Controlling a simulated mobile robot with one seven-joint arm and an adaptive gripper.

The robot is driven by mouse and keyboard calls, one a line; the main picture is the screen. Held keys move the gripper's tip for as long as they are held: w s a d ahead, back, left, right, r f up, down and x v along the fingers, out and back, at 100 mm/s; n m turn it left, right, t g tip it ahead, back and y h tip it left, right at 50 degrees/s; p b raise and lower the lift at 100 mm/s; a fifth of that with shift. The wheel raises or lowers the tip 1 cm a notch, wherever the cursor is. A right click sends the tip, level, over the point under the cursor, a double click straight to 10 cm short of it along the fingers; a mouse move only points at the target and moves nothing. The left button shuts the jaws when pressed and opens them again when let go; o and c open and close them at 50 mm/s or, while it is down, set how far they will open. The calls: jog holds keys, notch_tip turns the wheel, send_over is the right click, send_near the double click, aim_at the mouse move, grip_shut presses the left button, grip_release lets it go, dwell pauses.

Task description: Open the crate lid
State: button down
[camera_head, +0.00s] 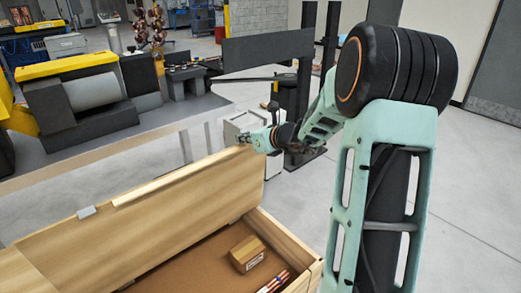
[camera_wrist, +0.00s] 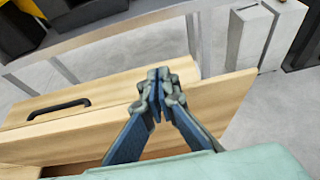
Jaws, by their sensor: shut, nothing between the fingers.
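The wooden crate (camera_head: 293,245) stands at the bottom of the head view. Its wooden lid (camera_head: 165,225) is raised and tilted, so part of the inside shows. In the wrist view the lid (camera_wrist: 215,105) lies behind my fingers, and a black handle (camera_wrist: 58,108) is on the wood at left. My gripper (camera_head: 244,138) is at the lid's upper right corner in the head view. In the wrist view my gripper (camera_wrist: 158,78) has its fingertips together with nothing between them, in front of the wood. I cannot tell whether the fingers touch the lid.
Inside the crate are a small cardboard box (camera_head: 247,254) and some thin copper-coloured and white items (camera_head: 273,281). A grey workbench (camera_head: 120,130) with machines stands behind the lid. A dark stand (camera_head: 300,85) is beyond my gripper. Grey floor is free at right.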

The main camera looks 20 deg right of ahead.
jog(key=w+a, duration=0.2)
jog(key=w, duration=0.5)
jog(key=shift+a+r, duration=0.2)
jog(key=shift+a, duration=0.05)
dwell(0.7)
